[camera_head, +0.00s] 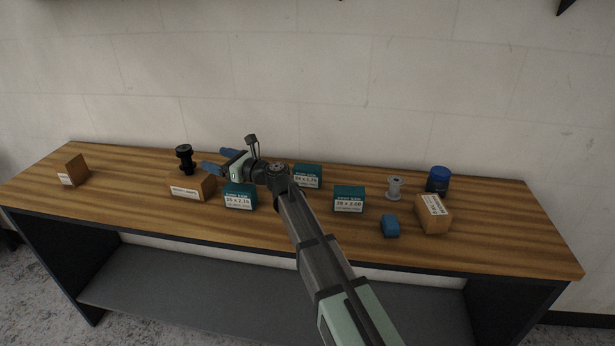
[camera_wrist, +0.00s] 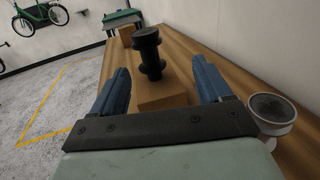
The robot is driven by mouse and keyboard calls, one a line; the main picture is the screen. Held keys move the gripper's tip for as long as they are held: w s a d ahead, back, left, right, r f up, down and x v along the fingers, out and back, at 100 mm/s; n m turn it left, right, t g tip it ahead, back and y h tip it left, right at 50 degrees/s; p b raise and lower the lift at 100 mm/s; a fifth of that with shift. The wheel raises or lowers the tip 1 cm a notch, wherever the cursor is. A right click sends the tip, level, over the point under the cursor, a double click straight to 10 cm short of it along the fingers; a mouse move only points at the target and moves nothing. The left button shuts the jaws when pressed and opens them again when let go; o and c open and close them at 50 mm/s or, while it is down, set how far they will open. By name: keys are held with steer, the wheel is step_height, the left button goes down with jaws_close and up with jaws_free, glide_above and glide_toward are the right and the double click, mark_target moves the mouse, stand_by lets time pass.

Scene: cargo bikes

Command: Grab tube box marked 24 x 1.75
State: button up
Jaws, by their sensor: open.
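Three teal tube boxes stand on the wooden bench in the head view. The back one (camera_head: 307,176), just right of my wrist, has a small label that seems to read 24 x 1.75, though the first digits are blurred. The front-left box (camera_head: 240,196) seems to read 26 x 2.10. The right box (camera_head: 349,199) seems to read 28 x 2.00. My gripper (camera_head: 214,160) is open and empty, pointing left along the bench, away from the back box. In the wrist view, its blue fingers (camera_wrist: 161,66) frame a black hub; no teal tube box shows there.
The black hub (camera_head: 184,157) stands by a cardboard box (camera_head: 192,187); another cardboard box (camera_head: 71,170) is far left. A grey spool (camera_head: 394,187), blue-lidded jar (camera_head: 438,180), small blue block (camera_head: 390,226) and cardboard box (camera_head: 433,214) stand right.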

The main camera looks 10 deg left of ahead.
steer(key=w+d+r+n+t+h, duration=0.1)
steer(key=w+d+r+h, duration=0.1)
steer(key=w+d+r, duration=0.6)
steer(key=w+d+r+n+t+h, duration=0.1)
steer(key=w+d+r, duration=0.6)
steer(key=d, duration=0.4)
steer(key=g+h, duration=0.7)
steer(key=h, duration=0.3)
glide_toward(308, 167)
steer(key=shift+n, duration=0.3)
steer(key=x, duration=1.2)
steer(key=shift+a+f, duration=0.1)
steer(key=shift+f, duration=0.2)
steer(key=shift+c, duration=0.4)
steer(key=c, duration=1.1)
